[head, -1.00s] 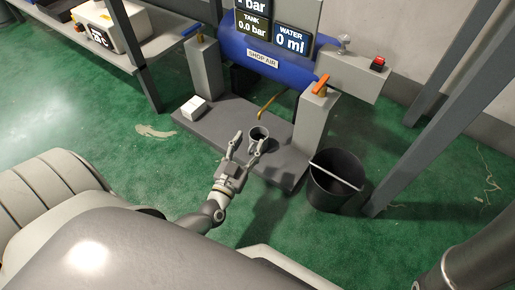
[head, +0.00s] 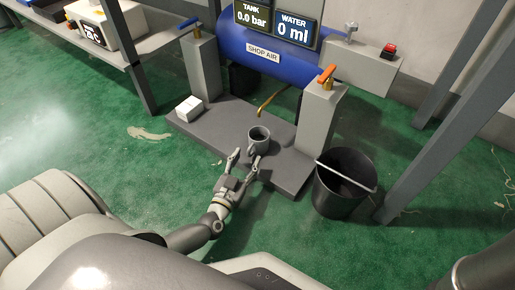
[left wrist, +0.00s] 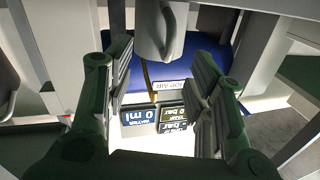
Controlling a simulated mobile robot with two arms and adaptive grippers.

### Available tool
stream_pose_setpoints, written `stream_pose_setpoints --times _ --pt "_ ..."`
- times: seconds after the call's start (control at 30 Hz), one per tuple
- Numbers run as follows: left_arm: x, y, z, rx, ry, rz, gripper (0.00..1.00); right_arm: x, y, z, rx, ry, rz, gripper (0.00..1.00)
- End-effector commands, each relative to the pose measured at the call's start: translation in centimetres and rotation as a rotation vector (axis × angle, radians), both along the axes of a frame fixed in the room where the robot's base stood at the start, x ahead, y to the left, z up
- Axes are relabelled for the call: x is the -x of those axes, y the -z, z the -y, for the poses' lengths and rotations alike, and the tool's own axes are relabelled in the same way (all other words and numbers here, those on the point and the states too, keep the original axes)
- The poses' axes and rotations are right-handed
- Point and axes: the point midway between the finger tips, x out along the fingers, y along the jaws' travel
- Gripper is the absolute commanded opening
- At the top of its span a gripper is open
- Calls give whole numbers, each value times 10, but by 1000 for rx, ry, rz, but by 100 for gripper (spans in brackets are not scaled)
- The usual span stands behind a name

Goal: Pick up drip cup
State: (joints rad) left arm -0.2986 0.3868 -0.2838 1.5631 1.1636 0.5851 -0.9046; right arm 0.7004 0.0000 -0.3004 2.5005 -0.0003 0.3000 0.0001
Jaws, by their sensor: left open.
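The drip cup (head: 261,134) is a small grey mug standing upright on the dark grey base plate (head: 222,124), below the blue tank. Its handle faces my side. My left gripper (head: 245,158) is open and empty, with its fingertips just on the near side of the cup. In the left wrist view the cup (left wrist: 153,32) shows at the top, beyond the gap between the open fingers (left wrist: 160,70). I cannot tell whether a fingertip touches it. My right gripper is not in view.
The blue shop air tank (head: 235,40) and a bent yellowish pipe (head: 270,98) are behind the cup. Grey posts with a blue lever and an orange lever (head: 327,74) flank it. A white box (head: 190,107) sits left on the plate. A black bucket (head: 328,190) stands right.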

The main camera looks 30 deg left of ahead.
Motion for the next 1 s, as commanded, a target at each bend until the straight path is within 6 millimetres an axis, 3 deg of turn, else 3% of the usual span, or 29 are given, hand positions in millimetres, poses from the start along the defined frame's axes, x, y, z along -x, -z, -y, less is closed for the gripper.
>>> stream_pose_setpoints --times 0.17,0.4,0.73,1.0 --pt "-13 2 -2 1 0 1 49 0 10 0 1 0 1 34" --pt "-46 2 -7 0 -1 1 49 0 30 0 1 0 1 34" --pt "-52 0 -8 -1 1 -2 49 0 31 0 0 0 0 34" --pt "-52 0 -8 0 1 -2 14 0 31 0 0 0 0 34"
